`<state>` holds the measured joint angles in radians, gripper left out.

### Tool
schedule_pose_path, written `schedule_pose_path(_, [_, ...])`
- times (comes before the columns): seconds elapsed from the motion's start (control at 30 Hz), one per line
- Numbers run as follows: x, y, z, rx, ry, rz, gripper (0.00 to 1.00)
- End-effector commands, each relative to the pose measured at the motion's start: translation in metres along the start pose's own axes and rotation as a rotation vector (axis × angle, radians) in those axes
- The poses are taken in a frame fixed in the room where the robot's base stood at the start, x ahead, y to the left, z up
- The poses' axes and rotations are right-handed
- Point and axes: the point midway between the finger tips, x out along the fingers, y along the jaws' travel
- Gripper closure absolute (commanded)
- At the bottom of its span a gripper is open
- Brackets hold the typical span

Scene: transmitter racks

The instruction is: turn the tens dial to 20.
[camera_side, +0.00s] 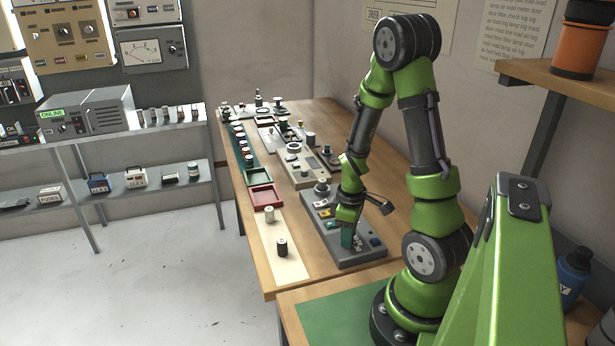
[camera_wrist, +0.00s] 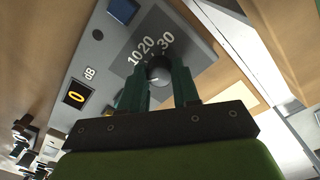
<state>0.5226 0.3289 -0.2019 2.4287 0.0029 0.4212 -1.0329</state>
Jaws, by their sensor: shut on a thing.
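The tens dial (camera_wrist: 158,70) is a dark round knob on a grey panel (camera_wrist: 205,52). The white marks 10, 20 and 30 are printed in an arc beside it. In the wrist view, my gripper (camera_wrist: 160,82) has its two green fingers on either side of the dial and is shut on it. I cannot tell which mark the dial points to. A small display (camera_wrist: 75,97) beside the dB label shows a yellow 0. In the side view, my gripper (camera_side: 348,238) points down at the near end of the grey panel (camera_side: 362,257) and hides the dial.
A blue button (camera_wrist: 123,10) sits on the same panel. A cream strip with a dark knob (camera_side: 282,247) lies left of the panel. A red tray (camera_side: 267,197) and several other devices stand farther back on the wooden table (camera_side: 250,255).

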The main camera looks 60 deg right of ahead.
Motion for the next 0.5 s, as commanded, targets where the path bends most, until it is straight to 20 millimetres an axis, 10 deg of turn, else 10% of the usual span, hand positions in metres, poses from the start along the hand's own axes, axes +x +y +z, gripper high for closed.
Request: schedule_pose_path(0.5, [-0.0004,0.0001,-0.0004,0.113,-0.004,0.001,1.0])
